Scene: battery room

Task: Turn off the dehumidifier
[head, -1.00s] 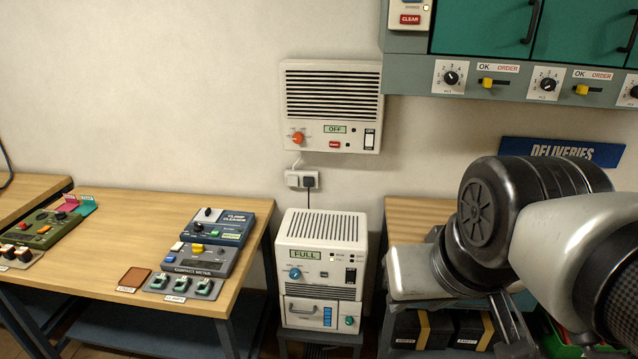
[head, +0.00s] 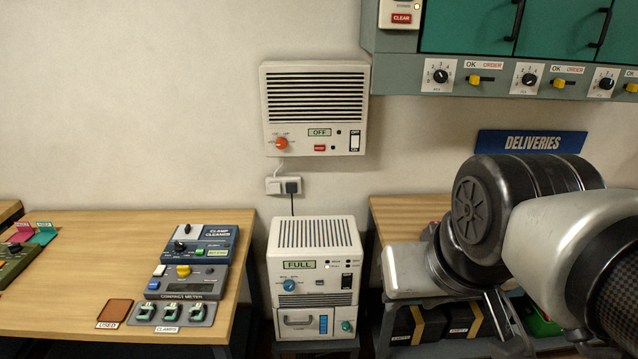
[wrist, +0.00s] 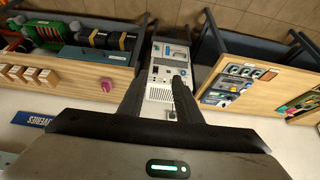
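The switch's exact position is too small to tell.
A white wall unit (head: 315,95) reading OFF hangs above, with an outlet (head: 283,186) below. The left table (head: 60,280) bears a clamp cleaner (head: 205,242) and meter. Teal cabinets (head: 470,30) hang upper right. My arm fills the right. Bare wall is open at left.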

